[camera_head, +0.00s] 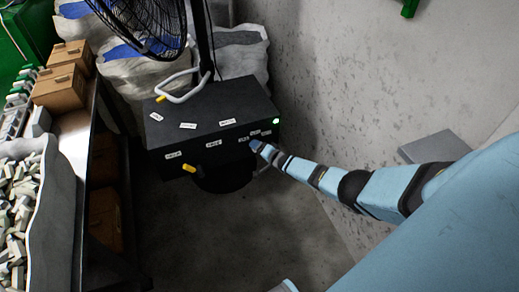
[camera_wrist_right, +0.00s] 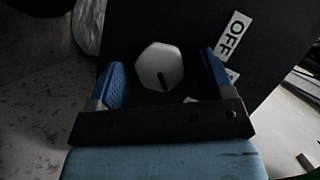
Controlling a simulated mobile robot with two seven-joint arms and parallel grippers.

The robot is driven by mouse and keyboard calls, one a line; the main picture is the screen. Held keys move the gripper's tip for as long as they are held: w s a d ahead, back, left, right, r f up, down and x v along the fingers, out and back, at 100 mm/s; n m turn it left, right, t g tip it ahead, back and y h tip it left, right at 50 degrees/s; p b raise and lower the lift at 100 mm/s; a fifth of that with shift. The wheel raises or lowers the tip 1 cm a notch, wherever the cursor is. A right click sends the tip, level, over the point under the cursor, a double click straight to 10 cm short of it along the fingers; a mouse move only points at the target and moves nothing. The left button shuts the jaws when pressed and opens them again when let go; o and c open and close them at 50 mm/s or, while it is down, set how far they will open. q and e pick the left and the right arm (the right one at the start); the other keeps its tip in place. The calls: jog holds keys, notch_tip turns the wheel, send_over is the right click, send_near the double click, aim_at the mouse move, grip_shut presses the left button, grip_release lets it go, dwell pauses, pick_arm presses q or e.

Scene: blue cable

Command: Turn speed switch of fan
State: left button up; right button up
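The fan (camera_head: 150,22) stands at the top of the head view, its round black cage on a dark pole behind a black box (camera_head: 210,110) with white labels. My right gripper (camera_head: 257,147) is at the box's front face, near its right end. In the right wrist view, a pale hexagonal knob (camera_wrist_right: 159,67) with a dark mark sits on the black face beside an "OFF" label (camera_wrist_right: 235,36). My right gripper (camera_wrist_right: 163,60) is open, with one blue finger on each side of the knob and gaps visible. My left gripper is not in view.
A metal shelf at left holds cardboard boxes (camera_head: 60,88) and a bin of pale pieces (camera_head: 25,205). White sacks (camera_head: 238,52) lie behind the box. A yellow-tipped handle (camera_head: 189,168) sticks out from the box front. A concrete wall (camera_head: 340,80) stands at right; the floor in front is clear.

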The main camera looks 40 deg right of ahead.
jog(key=shift+s+r, duration=0.1)
jog(key=p+v, duration=0.4)
jog(key=v, duration=0.3)
jog(key=shift+s, duration=0.15)
dwell(0.5)
